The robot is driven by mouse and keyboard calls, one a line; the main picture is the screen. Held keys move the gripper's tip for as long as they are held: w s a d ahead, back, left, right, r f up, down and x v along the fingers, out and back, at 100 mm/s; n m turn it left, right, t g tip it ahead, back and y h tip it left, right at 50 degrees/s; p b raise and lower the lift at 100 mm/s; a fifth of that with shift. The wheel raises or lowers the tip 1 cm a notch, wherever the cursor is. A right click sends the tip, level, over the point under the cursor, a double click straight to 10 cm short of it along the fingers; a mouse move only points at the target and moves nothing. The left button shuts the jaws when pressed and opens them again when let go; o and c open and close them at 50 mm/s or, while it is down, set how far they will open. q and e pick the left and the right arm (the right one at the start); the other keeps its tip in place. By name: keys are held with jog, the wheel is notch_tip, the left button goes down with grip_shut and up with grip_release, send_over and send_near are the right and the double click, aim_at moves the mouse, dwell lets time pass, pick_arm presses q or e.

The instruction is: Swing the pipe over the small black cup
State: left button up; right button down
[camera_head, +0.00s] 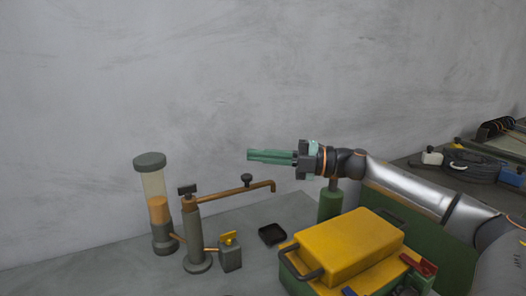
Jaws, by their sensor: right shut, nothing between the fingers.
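A copper-coloured pipe (235,191) extends to the right from the top of a grey post (194,235). Its end bends down, and a dark knob (247,180) stands on it. The small black cup (272,234) sits on the grey surface, and the pipe's downturned end is above it in the picture; I cannot tell whether it is directly over the cup. My right gripper (250,156) is shut and empty, pointing left, and appears above and behind the pipe's end without visible contact. My left gripper is not in view.
A clear cylinder with orange contents (155,195) stands left of the post. A small grey block with a yellow handle (230,256) is between post and cup. A yellow case (345,245) and a green cylinder (330,203) stand to the right. A wall is behind.

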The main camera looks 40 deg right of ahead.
pick_arm(q)
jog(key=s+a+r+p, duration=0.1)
jog(key=p, duration=0.2)
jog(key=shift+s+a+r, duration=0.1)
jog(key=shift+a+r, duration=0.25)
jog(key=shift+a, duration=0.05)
pick_arm(e)
jog(key=s+a+r, duration=0.5)
jog(key=s+a, duration=0.1)
jog(key=s, duration=0.2)
jog(key=shift+a, duration=0.1)
